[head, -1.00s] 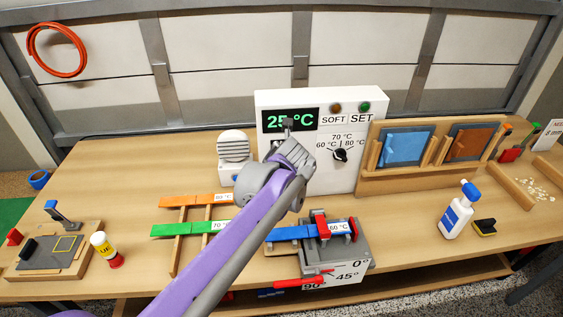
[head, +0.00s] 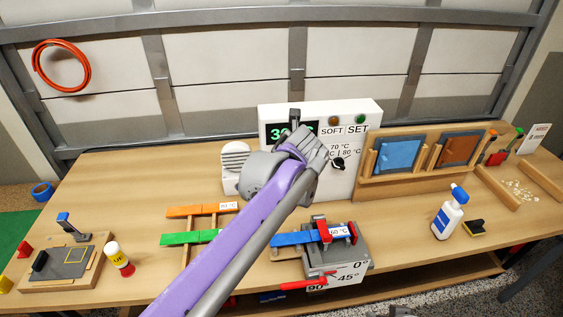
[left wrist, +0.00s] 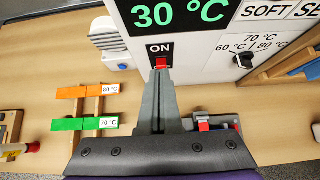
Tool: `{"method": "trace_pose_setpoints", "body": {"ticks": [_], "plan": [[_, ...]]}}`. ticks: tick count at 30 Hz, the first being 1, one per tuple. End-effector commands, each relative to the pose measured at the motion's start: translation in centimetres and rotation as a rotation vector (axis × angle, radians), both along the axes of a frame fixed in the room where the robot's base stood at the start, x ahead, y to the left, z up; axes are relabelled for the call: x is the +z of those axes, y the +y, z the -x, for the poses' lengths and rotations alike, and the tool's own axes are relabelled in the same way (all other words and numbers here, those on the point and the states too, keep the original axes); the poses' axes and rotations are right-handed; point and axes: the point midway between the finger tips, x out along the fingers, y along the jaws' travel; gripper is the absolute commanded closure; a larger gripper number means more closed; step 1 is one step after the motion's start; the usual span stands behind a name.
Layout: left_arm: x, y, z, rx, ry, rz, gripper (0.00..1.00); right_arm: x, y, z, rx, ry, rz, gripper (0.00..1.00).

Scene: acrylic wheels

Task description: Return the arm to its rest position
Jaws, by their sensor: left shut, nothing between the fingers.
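My left arm (head: 235,235) is purple and grey and reaches from the bottom left over the bench to the white control box (head: 375,108). My left gripper (left wrist: 160,76) is shut and empty, with its fingertips just below the red switch (left wrist: 160,62), marked ON. I cannot tell whether they touch it. In the head view the gripper (head: 294,116) is mostly hidden by the arm and covers part of the green display (head: 272,133). The display reads 30 °C in the left wrist view (left wrist: 178,14).
An orange strip (head: 185,210), a green strip (head: 185,238) and a blue strip (head: 292,238) lie under or beside the arm. A grey angle fixture (head: 335,258) stands right of it.

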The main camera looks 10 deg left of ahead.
Motion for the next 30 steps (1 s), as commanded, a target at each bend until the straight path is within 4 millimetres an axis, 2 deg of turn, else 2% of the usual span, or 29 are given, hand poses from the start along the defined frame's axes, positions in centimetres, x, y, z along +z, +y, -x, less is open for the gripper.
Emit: {"method": "trace_pose_setpoints", "body": {"ticks": [3,13,17,20,24,30], "plan": [[0.5,-0.2,0.1,0.001,0.001,0.000,1.00,0.3,0.0,-0.2,0.000,-0.005,0.000,0.45],[0.3,-0.2,0.3,0.005,0.004,0.004,1.00,0.2,0.0,-0.1,0.000,-0.003,0.000,0.45],[-0.2,0.9,1.5,0.085,-0.003,0.094,1.00,0.2,0.0,-0.1,0.000,-0.003,0.000,0.45],[-1.3,2.8,4.1,0.250,-0.021,0.275,1.00,0.2,0.0,-0.1,0.000,-0.003,0.000,0.45],[-4.0,5.7,9.3,0.596,-0.059,0.632,1.00,0.2,0.0,-0.1,0.000,-0.003,0.000,0.45],[-8.6,8.6,17.2,1.144,-0.125,1.133,1.00,0.2,0.0,-0.1,0.000,-0.002,0.000,0.45]]}}
